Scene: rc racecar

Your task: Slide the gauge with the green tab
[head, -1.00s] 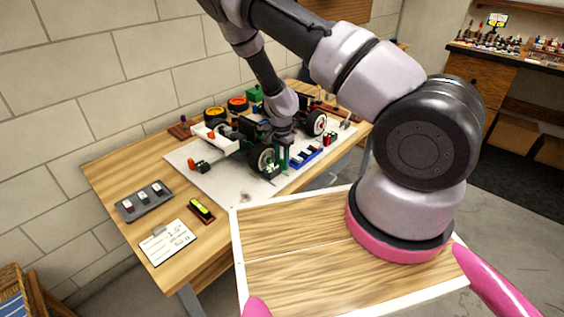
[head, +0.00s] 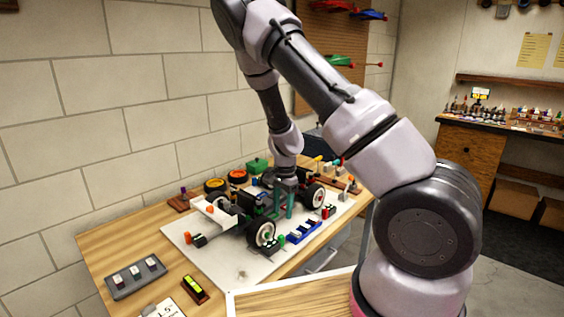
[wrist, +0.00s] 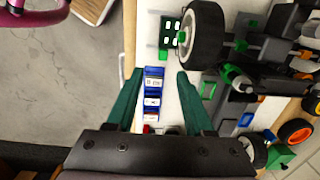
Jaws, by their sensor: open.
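A small dark block with a green tab and white markings (wrist: 169,32) sits beside a wheel of the car in the wrist view. It is the dark green-marked block (head: 273,244) by the near front wheel in the head view. I cannot tell for sure that this is the gauge. My gripper (wrist: 160,76) is open and empty, pointing down beside the car (head: 262,205). Its two green fingers (head: 283,204) appear on either side of blue blocks (wrist: 152,92), which also show in the head view (head: 304,232). Finger height above the board is unclear.
A white board (head: 226,264) under the car lies on the wooden table (head: 105,247). A grey tray (head: 136,278) and a yellow-green level (head: 194,289) lie at the near left. Loose orange-rimmed wheels lie behind.

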